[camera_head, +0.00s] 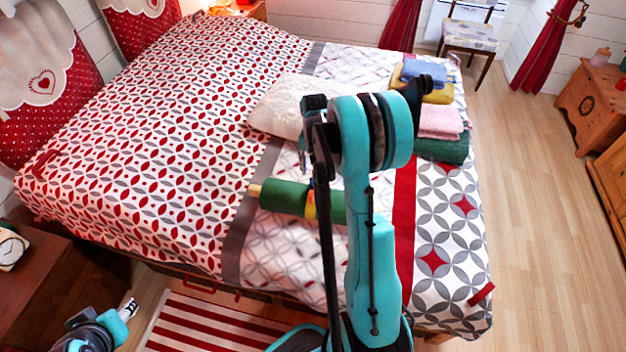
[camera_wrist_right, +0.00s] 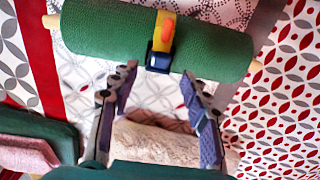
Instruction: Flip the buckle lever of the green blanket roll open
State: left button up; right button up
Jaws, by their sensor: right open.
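The green blanket roll (camera_head: 284,195) lies on the bed in the head view, partly hidden behind my right arm. In the right wrist view the roll (camera_wrist_right: 105,35) runs across the top. A yellow strap (camera_wrist_right: 160,22) goes around its middle, with an orange piece (camera_wrist_right: 168,34) on it and a dark blue buckle (camera_wrist_right: 159,58) at its lower edge. My right gripper (camera_wrist_right: 159,72) is open and empty; its fingertips are either side of the buckle in the picture, and I cannot tell their height above it. Part of my left arm shows at the head view's bottom left; its finger opening is unclear.
A pale pillow (camera_head: 283,105) lies on the bed behind the roll. Folded textiles (camera_head: 440,150) are stacked to the right of my right arm. A bedside table (camera_head: 35,290) with a clock (camera_head: 10,247) stands at lower left. The patterned bedspread left of the roll is clear.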

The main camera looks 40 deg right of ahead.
aim_at(314, 182)
notch_tip(314, 182, down, 6)
jog(key=shift+r+b, duration=0.25)
jog(key=shift+b, duration=0.65)
grip_shut()
